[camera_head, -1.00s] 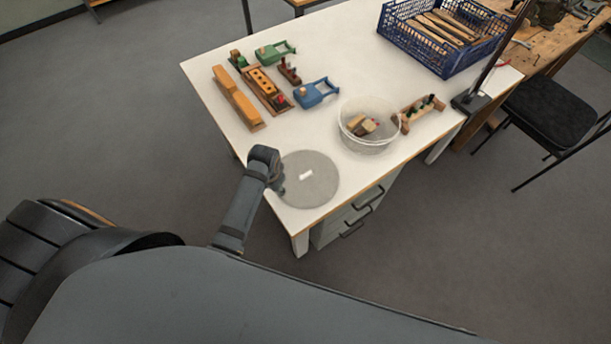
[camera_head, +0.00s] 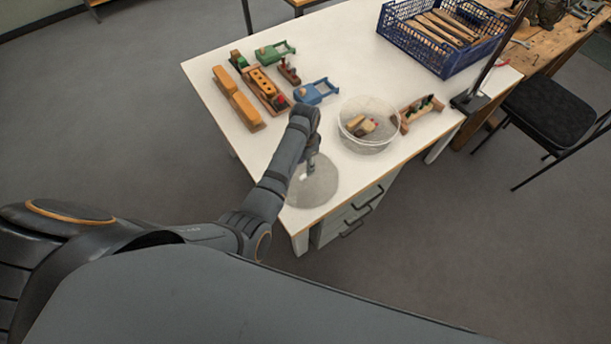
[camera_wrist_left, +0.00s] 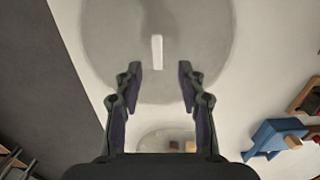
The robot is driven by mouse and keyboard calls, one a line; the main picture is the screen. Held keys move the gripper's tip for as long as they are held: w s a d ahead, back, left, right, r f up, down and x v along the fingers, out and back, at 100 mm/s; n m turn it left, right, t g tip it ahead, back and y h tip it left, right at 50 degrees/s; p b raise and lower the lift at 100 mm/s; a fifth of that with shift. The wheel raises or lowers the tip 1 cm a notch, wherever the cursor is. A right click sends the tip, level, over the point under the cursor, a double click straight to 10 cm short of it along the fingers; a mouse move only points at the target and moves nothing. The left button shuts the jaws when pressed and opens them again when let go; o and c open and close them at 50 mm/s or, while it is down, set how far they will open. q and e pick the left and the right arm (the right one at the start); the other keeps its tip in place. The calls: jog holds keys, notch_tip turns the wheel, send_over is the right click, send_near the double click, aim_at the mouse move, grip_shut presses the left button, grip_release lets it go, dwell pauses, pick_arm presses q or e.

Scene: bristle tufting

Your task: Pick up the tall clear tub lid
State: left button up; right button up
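The lid (camera_head: 318,190) is a round, greyish translucent disc lying flat on the white table near its front corner. In the left wrist view the lid (camera_wrist_left: 110,45) fills the upper middle, with a pale upright grip bar (camera_wrist_left: 157,51) at its centre. My left gripper (camera_head: 311,170) is over the lid and partly hides it. In the left wrist view its two fingers (camera_wrist_left: 158,82) are apart with nothing between them, and the grip bar lies just beyond the fingertips. A clear round tub (camera_head: 368,141) stands beside the lid, with small blocks inside. My right gripper is not in view.
A blue crate (camera_head: 415,52) stands at the back right. A dark post base (camera_head: 470,102) is at the right edge.

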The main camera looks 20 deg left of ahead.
aim_at(305, 175)
pick_arm(q)
jog(key=f, duration=0.2)
jog(key=f+p, duration=0.1)
jog(key=f, duration=0.1)
jog(key=shift+s+d+f, duration=0.1)
jog(key=shift+s, duration=0.1)
jog(key=shift+w+f, duration=0.1)
jog(key=shift+f, duration=0.4)
grip_shut()
